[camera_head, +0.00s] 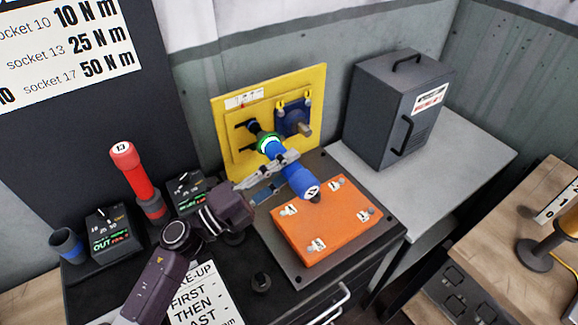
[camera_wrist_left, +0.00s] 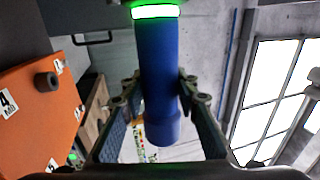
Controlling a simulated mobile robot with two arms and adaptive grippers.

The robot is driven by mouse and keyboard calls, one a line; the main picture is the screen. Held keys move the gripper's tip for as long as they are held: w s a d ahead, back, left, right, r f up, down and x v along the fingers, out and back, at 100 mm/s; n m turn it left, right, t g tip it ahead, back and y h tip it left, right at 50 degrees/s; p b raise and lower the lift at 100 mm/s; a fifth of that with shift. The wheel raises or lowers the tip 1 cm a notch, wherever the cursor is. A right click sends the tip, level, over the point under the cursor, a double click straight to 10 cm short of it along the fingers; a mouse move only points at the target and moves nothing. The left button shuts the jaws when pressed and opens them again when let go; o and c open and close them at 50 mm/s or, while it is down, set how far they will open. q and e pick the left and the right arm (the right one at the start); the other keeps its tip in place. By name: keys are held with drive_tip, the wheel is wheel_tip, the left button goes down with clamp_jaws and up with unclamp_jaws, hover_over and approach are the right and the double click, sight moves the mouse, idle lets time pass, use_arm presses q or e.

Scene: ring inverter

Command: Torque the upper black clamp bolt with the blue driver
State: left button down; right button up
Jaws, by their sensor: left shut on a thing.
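My left gripper (camera_head: 277,175) is shut on the blue driver (camera_head: 299,180), around its body. The driver's green ring is lit and its nose points at the upper black clamp (camera_head: 250,125) on the yellow panel (camera_head: 316,82). The nose appears at or very near the clamp bolt; the driver hides the bolt, so I cannot tell whether they touch. In the left wrist view the driver (camera_wrist_left: 161,75) stands between the two fingers (camera_wrist_left: 160,105), with the green ring at the top. My right gripper is not in view.
An orange plate (camera_head: 322,222) with numbered bolts lies below the driver. A red driver (camera_head: 133,170) stands at left beside dark display boxes (camera_head: 110,232) and a blue cup (camera_head: 67,245). A dark cabinet (camera_head: 392,110) stands right of the panel. The grey bench top (camera_head: 470,150) has free room.

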sight(298, 177)
use_arm(q)
drive_tip(key=shift+w+a+r, duration=0.3)
drive_tip(key=shift+w+a, duration=0.05)
drive_tip(key=shift+w, duration=0.1)
idle(0.3)
drive_tip(key=shift+w+a, duration=0.1)
drive_tip(key=shift+w, duration=0.05)
idle(1.5)
drive_tip(key=shift+s+d+p, duration=0.35)
drive_tip(key=shift+s+d, duration=0.3)
drive_tip(key=shift+s, duration=0.35)
drive_tip(key=shift+s+d+f+p, duration=0.15)
drive_tip(key=shift+s+d, duration=0.25)
drive_tip(key=shift+s, duration=0.2)
drive_tip(key=shift+s+d+r+p, duration=0.1)
drive_tip(key=shift+s+d+p, duration=0.05)
drive_tip(key=shift+s+d, duration=0.35)
drive_tip(key=shift+a, duration=0.1)
